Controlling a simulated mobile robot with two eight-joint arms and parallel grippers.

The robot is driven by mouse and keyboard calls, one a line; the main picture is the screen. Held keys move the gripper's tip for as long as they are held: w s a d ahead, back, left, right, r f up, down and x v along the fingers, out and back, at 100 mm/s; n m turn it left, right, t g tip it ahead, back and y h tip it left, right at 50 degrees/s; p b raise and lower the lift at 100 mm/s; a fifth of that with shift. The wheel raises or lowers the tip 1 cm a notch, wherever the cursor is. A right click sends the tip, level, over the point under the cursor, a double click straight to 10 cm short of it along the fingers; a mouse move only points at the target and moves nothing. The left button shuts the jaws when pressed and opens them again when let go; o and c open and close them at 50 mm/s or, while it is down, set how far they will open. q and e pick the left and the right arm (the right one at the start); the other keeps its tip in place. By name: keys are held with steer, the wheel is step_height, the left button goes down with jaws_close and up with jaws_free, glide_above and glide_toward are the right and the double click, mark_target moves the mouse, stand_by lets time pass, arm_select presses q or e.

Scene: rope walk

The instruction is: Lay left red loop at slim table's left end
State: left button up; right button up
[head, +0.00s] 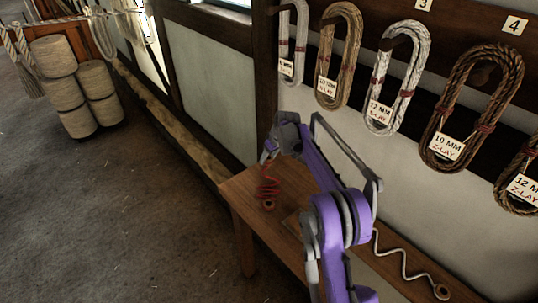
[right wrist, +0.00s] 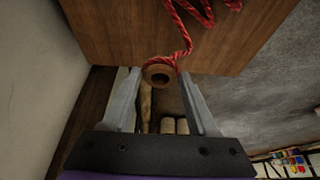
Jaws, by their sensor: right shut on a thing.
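The slim wooden table (head: 246,190) stands against the wall, its left end facing me at lower middle. My right gripper (head: 266,156) is at the cord's far end, over the table's left end. In the right wrist view, my right gripper (right wrist: 160,74) is shut on the red loop, a red-wrapped brown eye (right wrist: 158,62), which overlaps the table's edge (right wrist: 215,68). I cannot tell whether it touches the wood. My left gripper is out of view.
A white zigzag cord (head: 405,265) with a brown ring lies further right on the table. Coiled ropes (head: 395,75) with tags hang on the wall above. Stacked twine spools (head: 75,85) stand at the far left. The floor (head: 120,210) left of the table is clear.

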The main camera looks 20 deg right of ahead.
mark_target(267, 174)
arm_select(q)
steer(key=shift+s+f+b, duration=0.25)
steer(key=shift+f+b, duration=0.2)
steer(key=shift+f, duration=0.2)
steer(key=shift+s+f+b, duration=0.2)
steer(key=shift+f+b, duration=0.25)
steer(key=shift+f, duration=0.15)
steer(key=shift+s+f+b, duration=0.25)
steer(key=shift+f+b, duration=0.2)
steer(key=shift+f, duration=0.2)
arm_select(e)
steer(key=shift+f, duration=3.9)
steer(key=o, duration=1.1)
steer(key=shift+c, duration=0.2)
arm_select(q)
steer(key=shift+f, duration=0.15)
arm_select(e)
steer(key=v, duration=1)
steer(key=shift+s+r, duration=0.25)
steer(key=shift+r, duration=0.1)
